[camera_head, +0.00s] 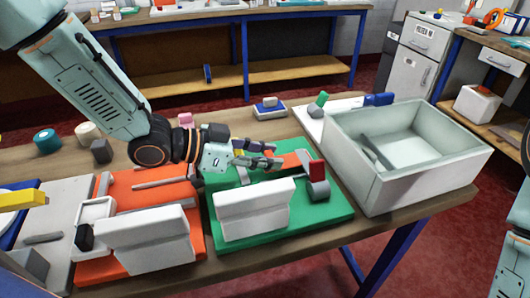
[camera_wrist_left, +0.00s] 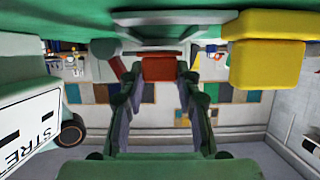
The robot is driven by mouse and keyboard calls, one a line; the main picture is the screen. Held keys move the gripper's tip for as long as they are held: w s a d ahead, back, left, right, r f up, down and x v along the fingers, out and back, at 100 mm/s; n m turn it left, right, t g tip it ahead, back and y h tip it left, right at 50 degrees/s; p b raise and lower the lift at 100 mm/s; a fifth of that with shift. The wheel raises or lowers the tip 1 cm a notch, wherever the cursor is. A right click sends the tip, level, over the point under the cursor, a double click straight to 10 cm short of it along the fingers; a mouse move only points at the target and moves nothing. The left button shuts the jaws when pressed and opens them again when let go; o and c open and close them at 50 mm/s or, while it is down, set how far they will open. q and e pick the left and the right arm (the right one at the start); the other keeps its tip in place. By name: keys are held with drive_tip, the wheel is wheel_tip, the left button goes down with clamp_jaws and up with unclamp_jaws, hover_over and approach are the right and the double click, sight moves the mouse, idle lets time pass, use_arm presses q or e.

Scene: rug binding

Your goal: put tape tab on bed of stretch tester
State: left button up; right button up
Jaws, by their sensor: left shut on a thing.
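My left gripper (camera_head: 274,157) is shut on an orange-red tape tab (camera_head: 288,163). The tab also shows between the fingertips in the left wrist view (camera_wrist_left: 160,69). The stretch tester stands on a green base (camera_head: 320,233), with a white block (camera_head: 253,212) in front and a red-topped grey roller (camera_head: 318,190) at its right. The gripper reaches over the tester behind the white block, with the tab close to the roller. A grey part, perhaps the bed, shows beyond the tab in the wrist view (camera_wrist_left: 160,32); I cannot tell whether they touch. My right gripper is out of view.
An orange base (camera_head: 190,225) with another white block (camera_head: 148,242) lies at the left. A large pale bin (camera_head: 365,172) stands close on the right. A yellow block (camera_wrist_left: 266,65) is beside the fingers in the wrist view. Small items line the table's back.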

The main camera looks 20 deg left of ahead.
use_arm(q)
drive_tip(key=shift+w+f, duration=0.25)
drive_tip(key=shift+f, duration=0.2)
drive_tip(key=o, duration=1)
drive_tip(key=shift+s, duration=0.1)
drive_tip(key=shift+r, duration=0.15)
